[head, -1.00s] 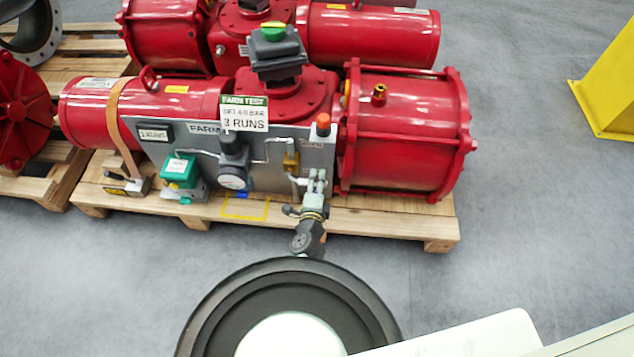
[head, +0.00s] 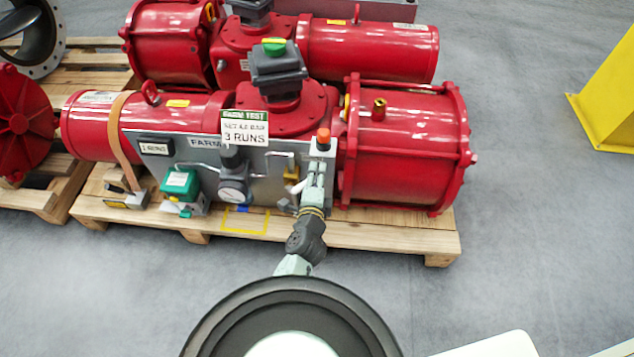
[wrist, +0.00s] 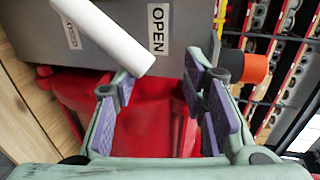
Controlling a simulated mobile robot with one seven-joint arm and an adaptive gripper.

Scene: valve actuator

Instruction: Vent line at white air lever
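The white air lever (wrist: 105,35) crosses the upper left of the wrist view, slanting down to a free end near the left fingertip. Whether they touch I cannot tell. In the head view the lever is small and partly hidden beside my gripper. My gripper (head: 314,172) is at the right end of the grey panel (head: 262,180). In the wrist view its two purple-padded fingers stand apart, with nothing held between them. An "OPEN" label (wrist: 158,30) is right of the lever, and a second, blurred label (wrist: 71,35) is left of it.
An orange-capped button (head: 323,136) sits just above my gripper; its orange cap shows near the right finger (wrist: 255,68). The red actuator cylinder (head: 405,145) is close on the right.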

